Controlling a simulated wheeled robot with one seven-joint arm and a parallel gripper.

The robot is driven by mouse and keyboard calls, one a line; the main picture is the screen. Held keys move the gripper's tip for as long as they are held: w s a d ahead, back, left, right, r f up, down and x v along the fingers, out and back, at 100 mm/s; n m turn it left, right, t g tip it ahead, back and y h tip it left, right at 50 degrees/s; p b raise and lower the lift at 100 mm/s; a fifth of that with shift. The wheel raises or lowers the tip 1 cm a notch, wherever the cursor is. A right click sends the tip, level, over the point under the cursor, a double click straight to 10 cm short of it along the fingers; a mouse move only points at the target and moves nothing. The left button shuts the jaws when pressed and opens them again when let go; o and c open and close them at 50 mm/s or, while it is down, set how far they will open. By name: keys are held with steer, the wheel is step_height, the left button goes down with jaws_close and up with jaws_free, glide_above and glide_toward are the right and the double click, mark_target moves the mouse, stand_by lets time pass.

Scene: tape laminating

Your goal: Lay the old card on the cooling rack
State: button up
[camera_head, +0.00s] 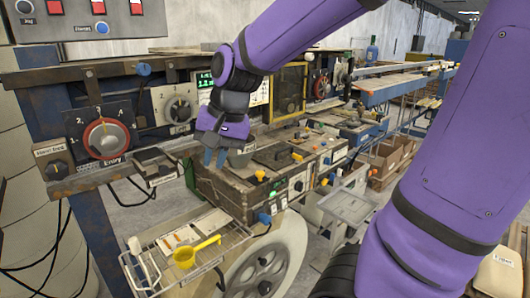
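My gripper (215,156) hangs fingers-down above the worn wooden machine bench, left of the picture's middle. Its two blue fingertips show close together, and the gap between them is too small to judge. No card can be made out in it. A wire rack (236,259) stands low at the left front, apart from and below my gripper; I take it for the cooling rack. A pale card with reddish patches (180,238) lies towards its back, with another pale flat piece (209,223) beside it. I cannot tell which card is the old one.
A yellow scoop (185,256) and a white-handled tool (143,262) lie on the wire rack. A large grey wheel (262,270) stands right of it. A dial panel (104,138) stands behind. A clear tray (349,207) stands right of the bench.

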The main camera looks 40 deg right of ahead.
steer(key=s+d+r+n+t+h, duration=0.1)
steer(key=s+r+n, duration=0.1)
steer(key=s, duration=0.4)
steer(key=s+d+r+n+t+h, duration=0.1)
steer(key=s+r+n, duration=0.1)
steer(key=s+n, duration=0.2)
steer(key=shift+s+r+n, duration=0.2)
steer(key=shift+s+n, duration=0.2)
steer(key=shift+s, duration=1)
